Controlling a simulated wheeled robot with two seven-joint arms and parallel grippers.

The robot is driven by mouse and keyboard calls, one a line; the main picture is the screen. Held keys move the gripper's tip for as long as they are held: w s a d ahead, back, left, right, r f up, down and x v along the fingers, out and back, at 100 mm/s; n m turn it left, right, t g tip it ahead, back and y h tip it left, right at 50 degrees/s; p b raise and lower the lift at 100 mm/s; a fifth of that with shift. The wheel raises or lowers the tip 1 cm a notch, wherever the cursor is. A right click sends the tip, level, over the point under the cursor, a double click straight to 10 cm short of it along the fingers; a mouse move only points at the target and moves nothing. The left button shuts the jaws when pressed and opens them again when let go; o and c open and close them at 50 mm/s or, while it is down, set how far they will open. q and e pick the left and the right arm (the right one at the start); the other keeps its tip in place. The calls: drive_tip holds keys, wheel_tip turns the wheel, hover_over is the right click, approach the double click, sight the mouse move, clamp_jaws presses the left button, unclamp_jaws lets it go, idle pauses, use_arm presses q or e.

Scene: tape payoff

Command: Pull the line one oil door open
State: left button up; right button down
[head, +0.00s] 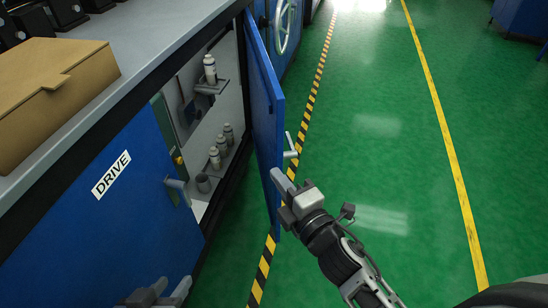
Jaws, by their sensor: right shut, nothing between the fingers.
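The blue oil door (264,115) stands swung out from the cabinet, hinged at its far side, with the cabinet interior exposed. Its light grey handle (291,147) sticks out from the right face. My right gripper (277,176) is shut and empty. Its fingertips overlap the door's near free edge in the picture, below the handle; I cannot tell whether they touch the door. My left gripper (158,292) is partly cut off at the bottom edge, in front of the drive door (125,215); whether its fingers are apart is unclear.
A cardboard box (50,85) sits on the grey top. A handwheel (282,25) is beyond the door. Green floor at right is clear, with a striped line (310,100).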

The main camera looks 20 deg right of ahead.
sight(275, 148)
drive_tip(key=w+a, duration=0.2)
drive_tip(key=w, duration=0.8)
drive_tip(key=shift+s+d+f, duration=0.1)
drive_tip(key=shift+s+d, duration=0.1)
drive_tip(key=shift+d, duration=0.85)
drive_tip(key=shift+s+d, duration=0.15)
drive_tip(key=shift+d, duration=0.85)
